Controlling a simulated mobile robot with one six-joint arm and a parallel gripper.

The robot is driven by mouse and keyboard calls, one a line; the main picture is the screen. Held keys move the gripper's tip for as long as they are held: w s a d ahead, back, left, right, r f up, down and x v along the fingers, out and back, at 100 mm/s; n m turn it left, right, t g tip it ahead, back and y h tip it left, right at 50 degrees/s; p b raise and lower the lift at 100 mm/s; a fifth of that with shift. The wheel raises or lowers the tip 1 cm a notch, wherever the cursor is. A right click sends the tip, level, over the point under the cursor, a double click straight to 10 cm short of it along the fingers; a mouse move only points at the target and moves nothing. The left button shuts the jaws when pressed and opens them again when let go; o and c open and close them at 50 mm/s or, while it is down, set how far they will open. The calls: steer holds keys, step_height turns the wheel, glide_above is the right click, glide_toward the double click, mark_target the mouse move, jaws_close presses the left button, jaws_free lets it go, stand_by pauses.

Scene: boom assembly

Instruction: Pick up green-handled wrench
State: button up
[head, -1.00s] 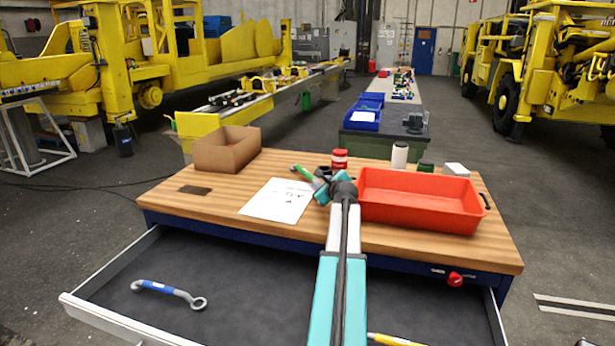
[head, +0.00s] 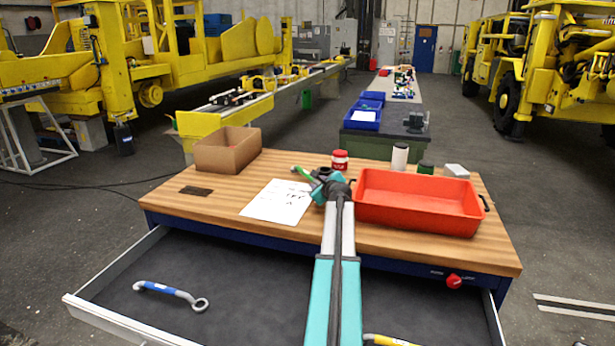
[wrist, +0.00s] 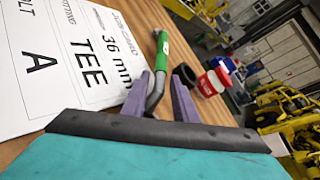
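The green-handled wrench (wrist: 163,52) lies on the wooden bench top in the wrist view, its grey shaft (wrist: 155,88) running back toward my gripper. In the head view its green handle (head: 304,173) shows just left of my gripper, and the rest is hidden behind the arm. My gripper (wrist: 165,72) is open, its two purple fingers apart on either side of the grey shaft. The shaft is closer to the left finger, with a gap to the right one. I cannot tell whether the left finger touches it.
A printed job card (head: 278,201) lies left of the wrench. A red-and-white jar (head: 340,160) and a dark ring (wrist: 187,74) are beyond. A red tray (head: 419,203) is on the right, a cardboard box (head: 228,150) back left. The open drawer holds a blue-handled wrench (head: 170,291).

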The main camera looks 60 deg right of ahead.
steer(key=shift+w+d+f, duration=0.15)
steer(key=shift+w+d, duration=0.2)
steer(key=shift+w, duration=0.05)
stand_by(0.4)
jaws_close()
